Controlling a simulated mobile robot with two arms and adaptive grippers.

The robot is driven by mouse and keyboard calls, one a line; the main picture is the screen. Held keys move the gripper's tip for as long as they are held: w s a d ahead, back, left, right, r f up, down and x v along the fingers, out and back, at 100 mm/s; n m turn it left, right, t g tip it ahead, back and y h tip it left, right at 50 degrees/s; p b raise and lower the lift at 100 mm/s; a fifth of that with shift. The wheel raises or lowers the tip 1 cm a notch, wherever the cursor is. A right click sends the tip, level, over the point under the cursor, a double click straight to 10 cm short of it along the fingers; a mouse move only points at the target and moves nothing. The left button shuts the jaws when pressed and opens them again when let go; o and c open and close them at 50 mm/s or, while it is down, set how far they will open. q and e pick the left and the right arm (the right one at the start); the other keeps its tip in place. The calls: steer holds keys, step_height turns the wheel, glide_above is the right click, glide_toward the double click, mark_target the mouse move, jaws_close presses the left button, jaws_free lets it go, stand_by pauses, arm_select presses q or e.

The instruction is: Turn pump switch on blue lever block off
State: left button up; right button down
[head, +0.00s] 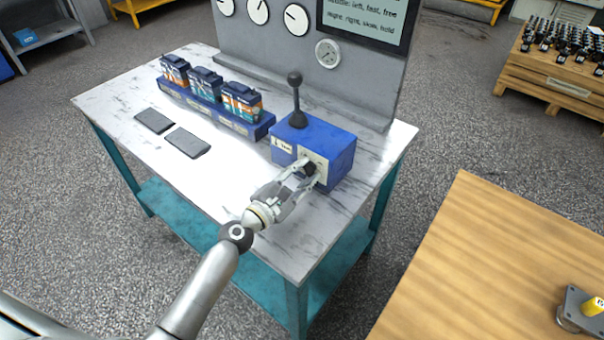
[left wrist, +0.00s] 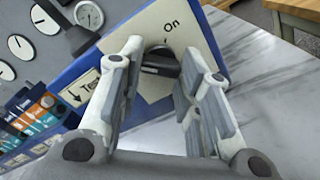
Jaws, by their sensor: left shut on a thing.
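The blue lever block (head: 342,152) stands on the right part of the marble-topped table, with a black lever (head: 297,98) upright on top. Its front has a pale plate with the dark pump switch (left wrist: 160,64). The word "On" shows on the plate above the switch in the left wrist view. My left gripper (head: 308,171) is at this plate, shut on the switch, with one finger on each side of the knob. The fingers partly hide the switch and plate. My right gripper is not in view.
A blue rack (head: 232,124) with several coloured units stands left of the block. Two dark flat pads (head: 187,142) lie on the table (head: 130,92). A grey panel (head: 270,60) with gauges rises behind. A wooden table (head: 490,260) stands at the right.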

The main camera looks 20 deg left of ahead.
arm_select(q)
steer(key=shift+f, duration=0.1)
steer(key=o, duration=1)
steer(key=v, duration=1.2)
